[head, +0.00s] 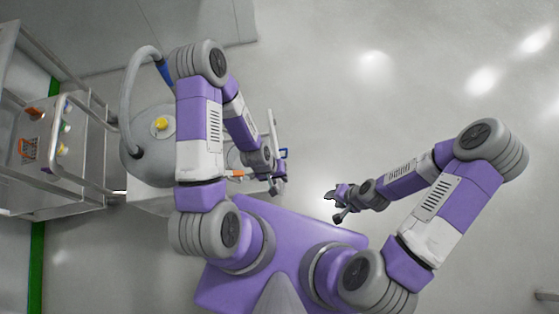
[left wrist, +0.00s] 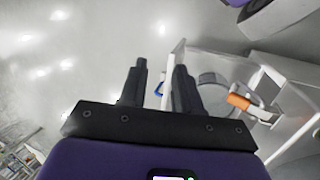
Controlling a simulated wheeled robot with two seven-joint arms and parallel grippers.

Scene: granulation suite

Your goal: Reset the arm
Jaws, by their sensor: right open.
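My two purple and white arms show in the head view. My left gripper (head: 276,181) is beside a pale cart, to the left of the picture's middle. In the left wrist view its two dark fingers (left wrist: 161,66) stand apart with nothing held between them. A white panel edge and a small blue part (left wrist: 159,89) show behind the gap. My right gripper (head: 336,202) is open and empty over the bare floor, to the right of the left one. No task object shows in either gripper.
A grey vessel with a yellow knob (head: 160,124) and a grey hose (head: 130,85) stands left of my left arm. A control panel (head: 50,140) and steel frame are further left. An orange handle (left wrist: 238,101) is close to the left gripper.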

